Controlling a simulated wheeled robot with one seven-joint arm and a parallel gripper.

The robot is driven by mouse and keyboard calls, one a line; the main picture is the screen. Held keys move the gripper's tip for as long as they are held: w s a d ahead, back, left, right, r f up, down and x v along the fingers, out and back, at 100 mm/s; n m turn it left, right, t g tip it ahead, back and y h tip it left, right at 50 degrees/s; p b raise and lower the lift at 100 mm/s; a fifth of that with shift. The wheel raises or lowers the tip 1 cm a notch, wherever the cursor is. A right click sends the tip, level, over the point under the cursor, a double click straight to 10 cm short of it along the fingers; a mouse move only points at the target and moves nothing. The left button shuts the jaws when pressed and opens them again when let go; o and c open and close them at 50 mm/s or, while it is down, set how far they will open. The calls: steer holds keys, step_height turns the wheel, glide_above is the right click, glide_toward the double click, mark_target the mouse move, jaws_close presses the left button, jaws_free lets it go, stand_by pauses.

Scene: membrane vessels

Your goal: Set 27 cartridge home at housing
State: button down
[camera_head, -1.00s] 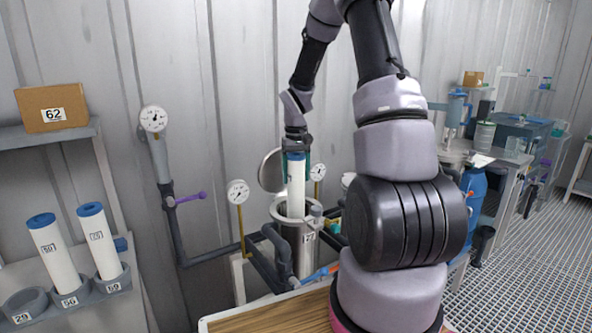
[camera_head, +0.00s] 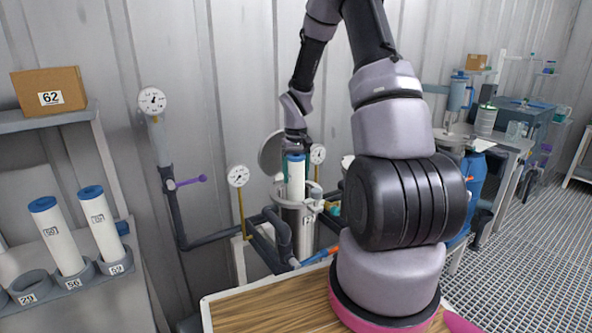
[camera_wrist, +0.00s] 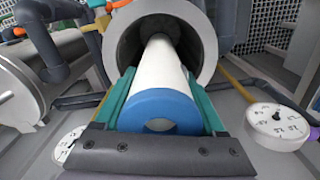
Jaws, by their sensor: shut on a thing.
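The cartridge (camera_head: 296,178) is a white tube with a blue end. It stands roughly upright, with its lower part inside the mouth of the steel housing (camera_head: 299,228) and its upper part above the rim. In the wrist view the white cartridge (camera_wrist: 160,67) runs down into the open round housing (camera_wrist: 204,35). My gripper (camera_head: 294,160) is shut on the cartridge near its blue end; its teal fingers lie on both sides of it in the wrist view (camera_wrist: 163,100). The cartridge's lower end and its seat are hidden inside the housing.
The housing's round lid (camera_head: 271,152) stands open behind it. Gauges (camera_head: 238,176) and dark pipes (camera_head: 200,243) surround it. A rack (camera_head: 95,281) at left holds other white cartridges (camera_head: 62,240). A wooden tabletop (camera_head: 270,311) lies in front. A box marked 62 (camera_head: 49,91) sits on a shelf.

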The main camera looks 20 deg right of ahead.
mark_target(296, 183)
steer(key=shift+f, duration=7.2)
jaws_free()
steer(key=shift+s, duration=0.1)
step_height(296, 183, up, 11)
steer(key=shift+f, duration=0.1)
